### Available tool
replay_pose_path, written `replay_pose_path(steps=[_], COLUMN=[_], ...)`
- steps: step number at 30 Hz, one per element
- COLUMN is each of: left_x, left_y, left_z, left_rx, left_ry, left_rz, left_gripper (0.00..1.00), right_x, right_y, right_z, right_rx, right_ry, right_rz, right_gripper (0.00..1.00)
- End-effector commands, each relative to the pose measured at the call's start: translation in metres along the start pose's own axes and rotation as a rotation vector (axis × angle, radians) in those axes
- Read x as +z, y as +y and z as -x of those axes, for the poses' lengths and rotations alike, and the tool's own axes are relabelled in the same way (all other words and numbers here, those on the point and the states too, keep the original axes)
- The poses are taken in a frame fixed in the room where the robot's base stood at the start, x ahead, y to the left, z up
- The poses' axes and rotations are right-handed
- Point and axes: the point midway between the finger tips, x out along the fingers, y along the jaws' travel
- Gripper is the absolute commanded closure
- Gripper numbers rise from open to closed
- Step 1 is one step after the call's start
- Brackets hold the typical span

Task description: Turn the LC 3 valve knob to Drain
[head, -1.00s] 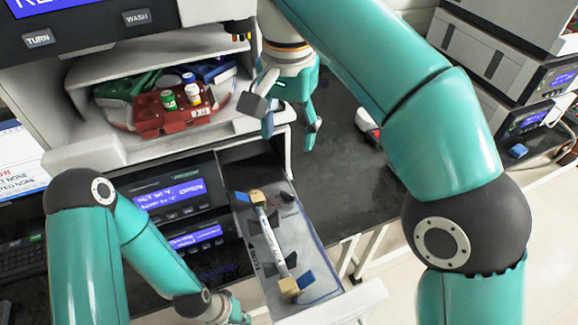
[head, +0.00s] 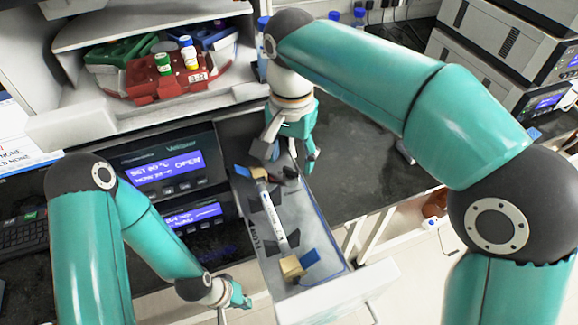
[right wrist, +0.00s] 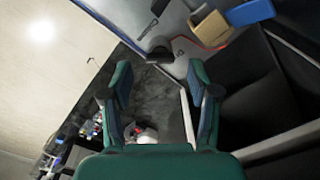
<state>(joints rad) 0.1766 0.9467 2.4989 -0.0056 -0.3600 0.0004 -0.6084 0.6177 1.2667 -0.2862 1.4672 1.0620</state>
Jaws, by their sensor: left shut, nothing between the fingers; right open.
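An open drawer (head: 333,289) holds a slim white column (head: 272,218) with tan end fittings and blue tabs. A small black knob-like part (head: 290,172) sits at the drawer's back right; it seems to show in the right wrist view (right wrist: 160,52) too. I cannot read any LC 3 or Drain marking. My right gripper (head: 287,158) is open over the back of the drawer, close to the black part. In the right wrist view, its two fingers (right wrist: 160,75) are apart with nothing held between them. My left gripper (head: 240,298) is shut and empty, low at the drawer's left side.
Instrument screens (head: 168,172) are left of the drawer. Above stands a carousel with a red rack (head: 165,80) and several capped bottles. The dark bench (head: 355,165) right of the drawer is mostly clear. Stacked instruments (head: 490,50) stand at the far right.

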Motion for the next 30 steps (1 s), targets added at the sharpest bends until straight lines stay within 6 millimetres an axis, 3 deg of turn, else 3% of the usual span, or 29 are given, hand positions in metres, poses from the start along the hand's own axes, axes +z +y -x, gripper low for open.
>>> replay_pose_path(steps=[6,17,27,30], left_x=[0.000,0.000,0.000,0.000], left_y=[-0.001,-0.001,-0.001,-0.001], left_z=[-0.002,-0.002,-0.002,-0.002], left_rx=[0.000,0.000,0.000,0.000], left_ry=[0.000,0.000,0.000,0.000], left_rz=[0.000,0.000,0.000,0.000], left_gripper=[1.00,1.00,1.00,1.00], right_x=[-0.001,-0.001,0.000,0.001], right_y=[0.001,0.000,0.000,-0.003], right_z=[-0.023,-0.027,-0.026,-0.026], right_rx=[0.001,0.000,0.001,0.000], right_ry=[0.000,0.000,0.000,0.000], right_rz=[-0.002,-0.002,-0.001,0.001], right_gripper=[0.40,0.40,0.96,0.99])
